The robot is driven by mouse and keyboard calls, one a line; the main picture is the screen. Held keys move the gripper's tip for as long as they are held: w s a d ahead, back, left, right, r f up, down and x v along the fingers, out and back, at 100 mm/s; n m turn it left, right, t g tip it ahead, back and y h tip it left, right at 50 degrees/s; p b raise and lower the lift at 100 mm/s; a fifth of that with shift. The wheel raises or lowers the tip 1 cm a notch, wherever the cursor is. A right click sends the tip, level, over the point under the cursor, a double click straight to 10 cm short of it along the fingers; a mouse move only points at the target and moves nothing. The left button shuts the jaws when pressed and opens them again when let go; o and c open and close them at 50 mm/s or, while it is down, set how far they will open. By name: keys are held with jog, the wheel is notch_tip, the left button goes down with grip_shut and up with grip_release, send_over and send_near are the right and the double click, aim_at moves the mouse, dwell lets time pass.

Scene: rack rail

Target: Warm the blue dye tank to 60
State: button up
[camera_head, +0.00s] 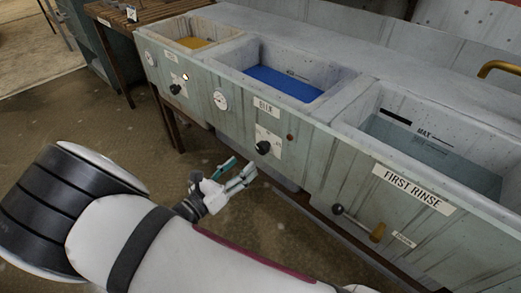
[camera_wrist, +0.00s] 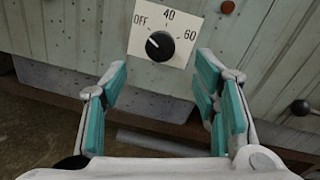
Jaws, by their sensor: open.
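The blue dye tank (camera_head: 237,112) holds blue liquid in the middle of the row in the head view, with a "BLUE" label (camera_head: 266,106) on its front. Below the label is a black knob (camera_head: 263,147) on a white plate. In the wrist view the knob (camera_wrist: 160,46) sits on its plate marked OFF, 40 and 60; its white mark points up and left, toward OFF. My gripper (camera_head: 241,173) is open and empty, just in front of and below the knob. In the wrist view my gripper's teal-padded fingers (camera_wrist: 162,76) stand apart on either side below the knob, not touching it.
A round gauge (camera_head: 220,100) and a small reddish lamp (camera_head: 290,137) flank the plate. The yellow tank (camera_head: 150,57) with its own knob (camera_head: 175,89) is at left. The first rinse tank (camera_head: 350,165) with a lever (camera_head: 358,222) is at right. Floor in front is clear.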

aim_at(260, 150)
jog(key=b+x, duration=0.2)
jog(key=x, duration=0.7)
jog(key=shift+d, duration=0.1)
jog(key=c, duration=1.2)
